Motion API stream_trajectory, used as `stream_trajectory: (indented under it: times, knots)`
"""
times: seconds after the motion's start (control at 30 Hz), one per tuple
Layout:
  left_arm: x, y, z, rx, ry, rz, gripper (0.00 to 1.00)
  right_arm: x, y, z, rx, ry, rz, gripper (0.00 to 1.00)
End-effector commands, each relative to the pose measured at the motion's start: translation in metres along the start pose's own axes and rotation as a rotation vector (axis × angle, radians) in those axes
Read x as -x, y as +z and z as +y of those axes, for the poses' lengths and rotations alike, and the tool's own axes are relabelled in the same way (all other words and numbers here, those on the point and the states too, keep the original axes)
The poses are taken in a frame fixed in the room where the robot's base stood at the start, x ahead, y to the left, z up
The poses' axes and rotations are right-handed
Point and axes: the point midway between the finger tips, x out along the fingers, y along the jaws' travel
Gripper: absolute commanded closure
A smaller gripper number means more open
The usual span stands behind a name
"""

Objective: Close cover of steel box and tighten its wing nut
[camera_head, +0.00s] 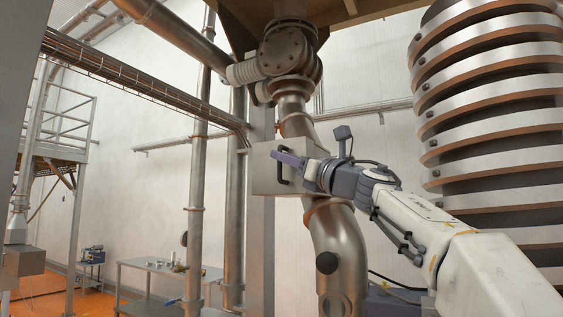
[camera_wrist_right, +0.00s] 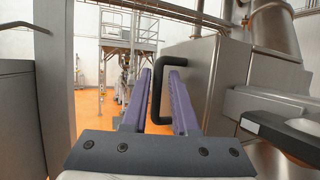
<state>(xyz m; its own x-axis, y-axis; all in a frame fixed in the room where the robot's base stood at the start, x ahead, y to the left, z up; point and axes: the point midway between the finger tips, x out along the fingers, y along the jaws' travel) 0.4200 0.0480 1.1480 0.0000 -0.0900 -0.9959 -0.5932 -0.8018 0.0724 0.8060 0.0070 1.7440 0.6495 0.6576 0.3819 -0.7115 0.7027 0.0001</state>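The steel box (camera_head: 262,181) sits beside the large bent pipe in the middle of the head view. Its black handle (camera_head: 282,177) shows there, and the box also fills the right of the right wrist view (camera_wrist_right: 208,50). My right gripper (camera_head: 284,158) reaches the handle from the right. In the wrist view its two purple fingers are apart, with the upright bar of the black handle (camera_wrist_right: 155,92) between them; I cannot tell whether they touch it. The wing nut cannot be made out, and I cannot tell how far the cover stands open. My left gripper is not in view.
The thick bent steel pipe (camera_head: 338,250) stands just right of the box. A large ribbed column (camera_head: 490,120) stands at the far right. A work table (camera_head: 150,268) stands at the lower left. Open floor shows beyond the fingers in the wrist view.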

Motion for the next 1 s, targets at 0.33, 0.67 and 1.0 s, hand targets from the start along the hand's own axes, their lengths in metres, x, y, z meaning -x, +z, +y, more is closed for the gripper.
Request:
stream_trajectory:
  times: [0.33, 0.67, 1.0]
  knots:
    - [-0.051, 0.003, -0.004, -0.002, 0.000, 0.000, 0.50, 0.069, -0.005, 0.001, 0.001, -0.002, -0.001, 0.73]
    - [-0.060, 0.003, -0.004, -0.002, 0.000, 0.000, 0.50, 0.089, -0.001, 0.001, -0.001, 0.001, 0.001, 0.73]
    - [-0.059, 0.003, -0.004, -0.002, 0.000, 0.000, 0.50, 0.088, -0.001, 0.001, -0.001, 0.001, 0.001, 0.73]
